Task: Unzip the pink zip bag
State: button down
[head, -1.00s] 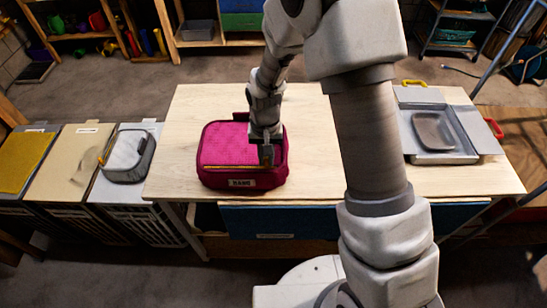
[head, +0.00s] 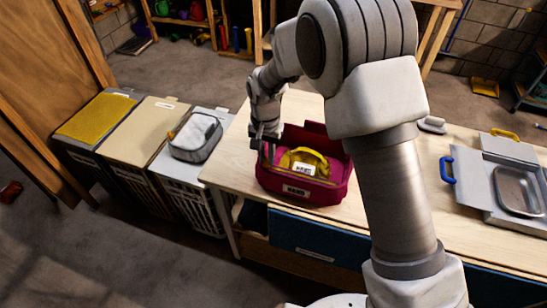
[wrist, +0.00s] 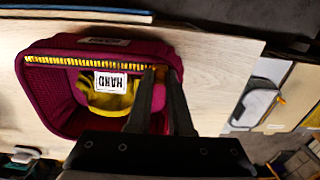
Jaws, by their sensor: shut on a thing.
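The pink zip bag (head: 345,188) stands on the wooden table with its top open. A yellow item (head: 305,160) with a white label lies inside. In the wrist view the bag (wrist: 48,95) shows a row of yellow zip teeth (wrist: 90,62) along its labelled front rim. My gripper (head: 265,140) is at the bag's left front corner. In the wrist view its fingers (wrist: 160,75) close around a small orange-yellow piece at the end of the teeth, which looks like the zip pull. The fingers partly hide it.
Hampers with yellow (head: 97,118) and beige (head: 145,125) lids stand left of the table, beside another carrying a grey case (head: 196,137). A grey open case (head: 475,180) with a blue handle lies at the table's right. The table between bag and case is partly hidden by my arm.

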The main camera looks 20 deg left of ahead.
aim_at(267, 158)
jog(key=c, duration=0.8)
grip_release()
notch_tip(267, 158, up, 18)
jog(key=shift+f+b, duration=0.25)
jog(key=shift+b, duration=0.2)
